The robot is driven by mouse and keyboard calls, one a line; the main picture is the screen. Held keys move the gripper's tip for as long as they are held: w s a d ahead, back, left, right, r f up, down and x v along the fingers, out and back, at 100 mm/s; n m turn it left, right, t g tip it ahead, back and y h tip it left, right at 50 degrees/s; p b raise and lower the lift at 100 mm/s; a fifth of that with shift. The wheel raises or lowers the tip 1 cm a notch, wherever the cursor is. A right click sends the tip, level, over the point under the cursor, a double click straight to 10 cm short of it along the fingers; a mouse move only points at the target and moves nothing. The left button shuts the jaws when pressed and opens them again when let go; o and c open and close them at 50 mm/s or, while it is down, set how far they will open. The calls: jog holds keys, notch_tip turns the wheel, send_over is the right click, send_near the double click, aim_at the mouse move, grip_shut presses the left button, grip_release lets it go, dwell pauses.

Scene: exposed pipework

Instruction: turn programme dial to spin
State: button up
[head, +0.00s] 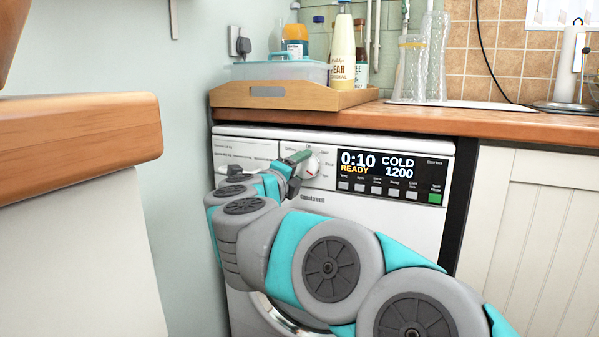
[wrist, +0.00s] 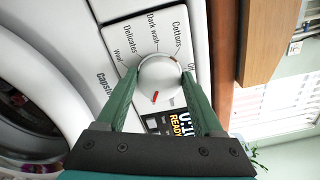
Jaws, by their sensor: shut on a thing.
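The programme dial (wrist: 160,72) is a round white knob with a red pointer mark on the washing machine's front panel. Labels around it in the wrist view read Wool, Delicates, Dark wash and Cottons; others are partly hidden. The red mark sits on the side toward the display. My gripper (wrist: 158,82) has its green fingers shut on the dial, one on each side. In the head view the dial (head: 312,166) shows just right of my gripper (head: 299,157), partly covered by it. The display (head: 392,164) reads 0:10, READY, COLD and 1200.
The washing machine (head: 400,235) stands under a wooden worktop (head: 450,118). A wooden tray (head: 232,96) with bottles and a plastic box sits above the panel. A row of buttons, including a green one (head: 435,198), lies under the display. A wooden-topped unit (head: 80,135) stands at left.

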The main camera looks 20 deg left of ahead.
jog(key=shift+f, duration=0.15)
jog(key=o, duration=1.4)
jog(key=s, duration=0.7)
jog(key=shift+s+a+p, duration=0.3)
jog(key=shift+s+p, duration=0.05)
jog(key=shift+p, duration=0.05)
